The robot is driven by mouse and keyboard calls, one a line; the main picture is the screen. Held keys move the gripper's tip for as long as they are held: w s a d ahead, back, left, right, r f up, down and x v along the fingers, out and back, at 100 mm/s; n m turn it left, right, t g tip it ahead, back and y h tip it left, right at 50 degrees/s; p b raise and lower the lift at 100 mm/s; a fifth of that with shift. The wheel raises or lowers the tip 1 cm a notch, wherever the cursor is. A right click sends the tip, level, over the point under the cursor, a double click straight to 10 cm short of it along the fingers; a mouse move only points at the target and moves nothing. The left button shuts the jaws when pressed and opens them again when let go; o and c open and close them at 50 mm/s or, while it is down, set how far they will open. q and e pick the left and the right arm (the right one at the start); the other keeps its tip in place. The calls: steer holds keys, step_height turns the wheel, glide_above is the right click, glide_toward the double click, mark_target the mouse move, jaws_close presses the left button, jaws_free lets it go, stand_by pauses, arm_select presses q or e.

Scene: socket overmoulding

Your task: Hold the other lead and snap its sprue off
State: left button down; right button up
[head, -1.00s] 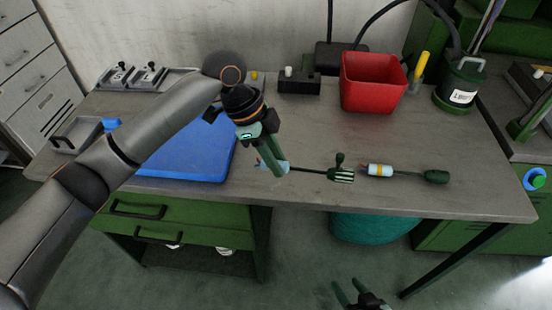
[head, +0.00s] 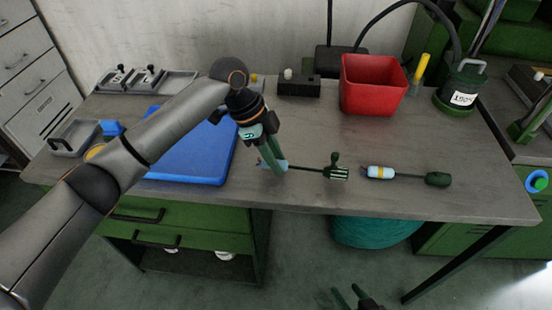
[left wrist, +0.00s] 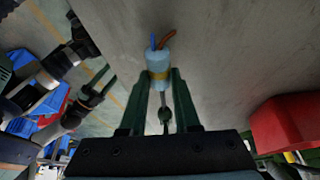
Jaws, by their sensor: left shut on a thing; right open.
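One lead lies near the table's front edge. Its light blue sleeve (left wrist: 158,62), with a yellow band and blue and orange wire ends, is between the fingers of my left gripper (head: 274,170), shut on it. Its cable runs right to a ribbed green plug (head: 338,174) with a knobbed sprue (head: 335,158) standing up from it. A second lead (head: 381,172) lies further right, with a blue sleeve, yellow band and smooth dark green plug (head: 437,180); no sprue shows on it. My right gripper (head: 350,298) is open and empty in front of the table, partly cut off by the frame.
A red bin (head: 373,85) stands at the back, with a black block (head: 298,87) left of it and a labelled dark canister (head: 462,88) right. A blue mat (head: 190,150) lies left of my left gripper. The tabletop between the leads and bin is clear.

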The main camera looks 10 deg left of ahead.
arm_select(q)
steer(key=shift+w+f+b, duration=0.4)
steer(key=shift+w+f, duration=0.45)
steer(key=shift+w, duration=0.1)
arm_select(e)
steer(key=shift+f, duration=0.5)
arm_select(q)
steer(key=shift+a+f+p, duration=0.1)
steer(key=shift+f+p, duration=0.1)
steer(key=shift+p, duration=0.75)
arm_select(e)
steer(key=shift+r, duration=1)
stand_by(0.3)
